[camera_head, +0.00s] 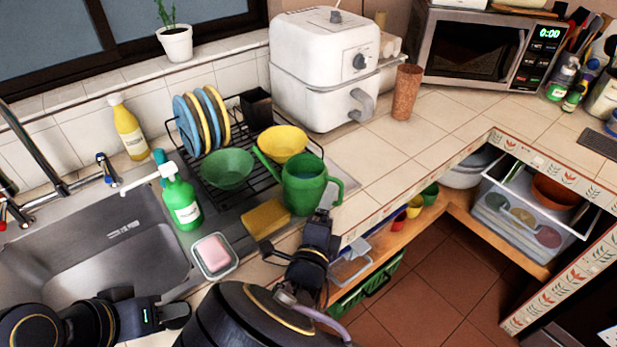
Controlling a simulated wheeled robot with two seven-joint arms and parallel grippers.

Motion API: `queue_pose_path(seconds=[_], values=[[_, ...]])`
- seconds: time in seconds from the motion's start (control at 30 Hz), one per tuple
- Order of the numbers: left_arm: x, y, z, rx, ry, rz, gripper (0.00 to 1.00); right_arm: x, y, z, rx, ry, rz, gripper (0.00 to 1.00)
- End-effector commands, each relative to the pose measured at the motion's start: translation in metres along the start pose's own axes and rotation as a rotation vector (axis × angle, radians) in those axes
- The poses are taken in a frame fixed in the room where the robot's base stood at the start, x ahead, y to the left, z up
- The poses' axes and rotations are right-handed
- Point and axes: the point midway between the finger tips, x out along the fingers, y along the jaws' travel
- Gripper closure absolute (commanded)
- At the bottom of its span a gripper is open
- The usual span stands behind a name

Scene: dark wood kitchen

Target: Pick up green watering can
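The green watering can (303,186) stands upright at the right end of the sink area, beside the dish rack. Its spout points up and left and its handle is on the right. My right gripper (326,203) is at the handle side of the can, its fingertips overlapping the lower handle. I cannot tell whether the fingers are closed around the handle. My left gripper (177,314) is low in front of the sink, well away from the can, seen from the side. Its finger opening is hidden.
A yellow sponge (265,218) lies just left of the can. A green bowl (227,168) and a yellow bowl (282,143) are behind it on the rack. A soap bottle (181,203) and soap dish (213,256) stand further left. Counter right of the can is clear.

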Motion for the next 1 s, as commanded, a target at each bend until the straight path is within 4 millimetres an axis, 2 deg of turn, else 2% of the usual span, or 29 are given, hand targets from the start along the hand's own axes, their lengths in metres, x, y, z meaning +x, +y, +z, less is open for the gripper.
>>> queue_pose_path(seconds=[0.27,0.53,0.67,0.87,1.0], values=[[-0.007,0.003,-0.004,0.0,0.0,0.0,0.64,0.03,-0.003,0.0,-0.003,0.003,-0.002,0.15],[-0.019,0.009,-0.01,0.0,0.0,0.0,0.64,0.069,-0.004,0.002,-0.002,0.002,-0.001,0.15],[-0.02,0.009,-0.01,0.0,0.0,0.0,0.64,0.076,-0.002,0.003,-0.002,0.0,0.001,0.15],[-0.019,0.009,-0.01,0.0,0.0,0.0,0.64,0.076,-0.002,0.003,-0.001,0.0,0.0,0.15],[-0.019,0.009,-0.01,0.0,0.0,0.0,0.64,0.076,-0.002,0.003,-0.001,0.0,0.0,0.33]])
